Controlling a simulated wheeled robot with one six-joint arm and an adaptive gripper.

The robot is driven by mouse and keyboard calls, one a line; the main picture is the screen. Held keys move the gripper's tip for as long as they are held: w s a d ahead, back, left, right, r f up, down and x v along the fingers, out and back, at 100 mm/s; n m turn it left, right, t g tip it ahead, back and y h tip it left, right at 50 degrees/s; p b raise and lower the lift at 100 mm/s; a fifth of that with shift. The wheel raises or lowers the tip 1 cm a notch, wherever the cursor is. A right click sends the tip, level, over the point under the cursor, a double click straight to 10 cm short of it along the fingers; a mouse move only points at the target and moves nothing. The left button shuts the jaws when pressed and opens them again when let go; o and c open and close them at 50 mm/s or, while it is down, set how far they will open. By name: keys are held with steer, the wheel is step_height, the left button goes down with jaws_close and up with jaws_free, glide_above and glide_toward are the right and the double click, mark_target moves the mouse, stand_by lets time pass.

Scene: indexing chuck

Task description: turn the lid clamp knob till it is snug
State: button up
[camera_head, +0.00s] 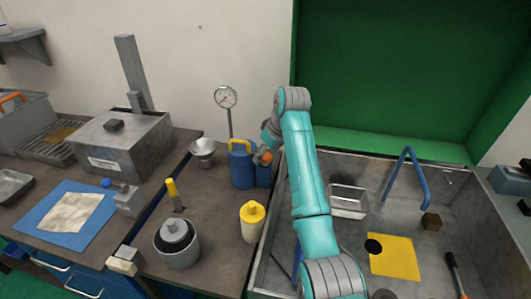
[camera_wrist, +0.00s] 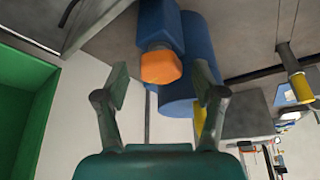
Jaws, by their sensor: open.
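An orange faceted knob (camera_wrist: 160,66) sits on the end of a blue block (camera_wrist: 162,28) in the wrist view. In the head view the orange knob (camera_head: 262,157) shows small beside a blue canister (camera_head: 241,168) with a yellow top. My gripper (camera_wrist: 160,84) is open, with one finger on each side of the knob in the picture. The fingers look apart from the knob; the depth gap is hard to judge. In the head view my arm partly hides my gripper. I cannot tell how tight the knob is.
A dial gauge (camera_head: 227,98) on a post and a metal funnel (camera_head: 203,148) stand close to the canister. A yellow bottle (camera_head: 252,220) and a round grey chuck (camera_head: 177,243) are nearer. A metal sink (camera_head: 450,200) lies to the right, with a blue bent handle.

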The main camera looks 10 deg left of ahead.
steer(key=c, duration=1.1)
steer(key=shift+m+t, duration=0.3)
steer(key=shift+m, duration=0.5)
steer(key=shift+c, duration=0.2)
steer(key=o, duration=1.1)
steer(key=shift+h, duration=0.3)
steer(key=shift+o, duration=0.2)
steer(key=shift+s+r, duration=0.1)
steer(key=v, duration=0.7)
steer(key=shift+d+r, duration=0.1)
